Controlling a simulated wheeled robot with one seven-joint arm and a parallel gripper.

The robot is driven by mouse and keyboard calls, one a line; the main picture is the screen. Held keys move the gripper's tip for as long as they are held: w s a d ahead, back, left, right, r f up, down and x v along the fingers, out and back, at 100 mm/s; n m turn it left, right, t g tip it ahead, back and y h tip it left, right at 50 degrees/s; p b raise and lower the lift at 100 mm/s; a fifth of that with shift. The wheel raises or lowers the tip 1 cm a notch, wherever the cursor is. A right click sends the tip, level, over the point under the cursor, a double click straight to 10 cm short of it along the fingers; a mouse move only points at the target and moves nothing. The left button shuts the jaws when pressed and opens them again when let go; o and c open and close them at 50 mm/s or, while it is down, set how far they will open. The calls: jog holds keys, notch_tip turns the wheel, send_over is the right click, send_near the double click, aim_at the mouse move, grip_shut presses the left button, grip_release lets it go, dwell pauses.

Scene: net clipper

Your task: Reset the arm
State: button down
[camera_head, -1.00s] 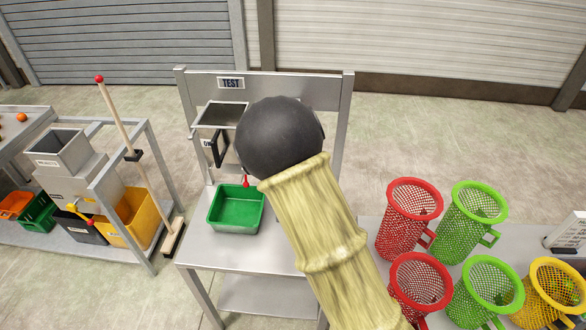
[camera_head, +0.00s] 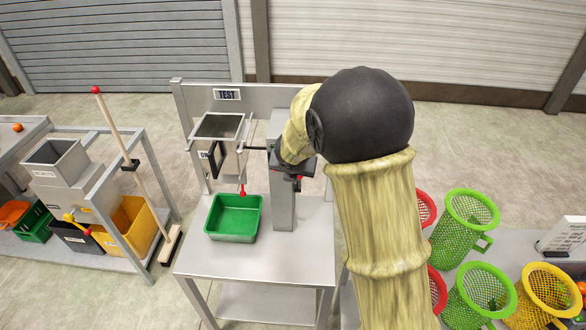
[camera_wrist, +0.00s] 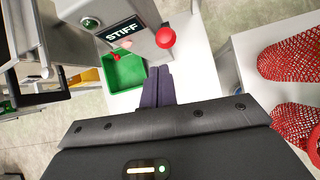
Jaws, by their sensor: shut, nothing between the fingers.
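My gripper (camera_wrist: 158,88) is shut and empty in the wrist view, its two dark purple fingers together. They point toward the test station, over the pale table top, just right of the green bin (camera_wrist: 124,72). A grey box labelled STIFF (camera_wrist: 137,30) with a red round knob (camera_wrist: 165,37) is just beyond the fingertips; I see no contact. In the head view my arm bends in from the right and its wrist is beside the grey column (camera_head: 283,210) of the TEST stand. My fingertips cannot be made out there.
The green bin (camera_head: 213,230) sits on the test table (camera_head: 300,260) under a square metal hopper (camera_head: 218,127). Red mesh baskets (camera_wrist: 290,60), a green basket (camera_head: 468,220) and a yellow basket (camera_head: 548,290) stand right. A red-tipped pole (camera_head: 115,130) stands left.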

jog(key=shift+d, duration=0.1)
jog(key=s+d+f+m+g+b, duration=0.2)
jog(key=s+d+m, duration=0.5)
jog(key=s+m, duration=0.5)
jog(key=s+d+f+m+g+b, duration=0.2)
jog(key=s+d+m, duration=0.5)
jog(key=s+m, duration=0.6)
jog(key=f+m+b, duration=0.1)
jog(key=m, duration=0.7)
jog(key=shift+m+g, duration=0.3)
jog(key=shift+f, duration=0.1)
dwell(1.9)
